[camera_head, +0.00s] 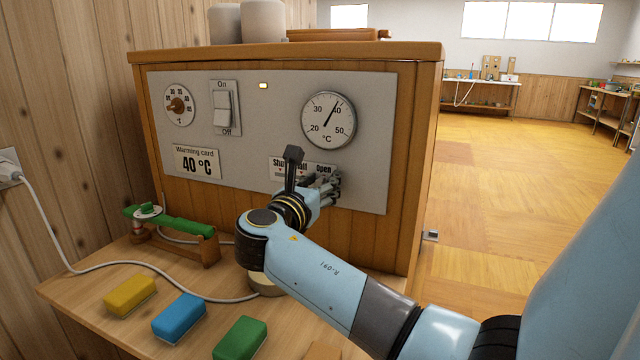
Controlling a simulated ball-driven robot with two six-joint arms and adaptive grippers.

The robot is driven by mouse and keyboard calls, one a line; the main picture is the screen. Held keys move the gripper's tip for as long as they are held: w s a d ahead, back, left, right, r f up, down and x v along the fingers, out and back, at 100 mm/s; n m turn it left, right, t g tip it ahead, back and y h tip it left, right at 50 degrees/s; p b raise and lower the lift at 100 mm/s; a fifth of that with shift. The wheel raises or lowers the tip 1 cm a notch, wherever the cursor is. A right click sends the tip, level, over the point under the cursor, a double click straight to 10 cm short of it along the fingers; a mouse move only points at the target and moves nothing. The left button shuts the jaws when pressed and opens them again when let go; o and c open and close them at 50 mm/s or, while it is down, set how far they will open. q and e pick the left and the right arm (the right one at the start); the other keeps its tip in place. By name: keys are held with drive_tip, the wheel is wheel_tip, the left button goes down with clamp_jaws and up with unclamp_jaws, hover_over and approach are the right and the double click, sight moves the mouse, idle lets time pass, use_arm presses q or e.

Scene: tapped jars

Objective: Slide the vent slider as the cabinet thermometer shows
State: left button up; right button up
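The cabinet thermometer (329,119) is a round white dial on the cabinet's grey panel. Its needle points up and right, close to the 40 mark. The vent slider's label plate (276,165) sits below it, with "Shut" at the left, "Half" partly hidden and "Open" at the right. My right gripper (328,187) is at the plate's right part, below "Open". It and a dark wrist part cover much of the plate, so the slider's knob and its position are hidden. I cannot tell whether the fingers touch it or are closed. My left gripper is not in view.
The panel holds a temperature knob (178,105), an On/Off switch (224,108), a lit lamp (263,85) and a "40 °C" warming card (197,162). Yellow (130,296), blue (179,318) and green (240,339) blocks lie on the bench, with a green-topped wooden stand (185,228) behind.

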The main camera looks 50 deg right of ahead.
drive_tip(key=v, duration=0.7)
drive_tip(key=shift+a, duration=0.3)
drive_tip(key=shift+s, duration=0.1)
idle(0.4)
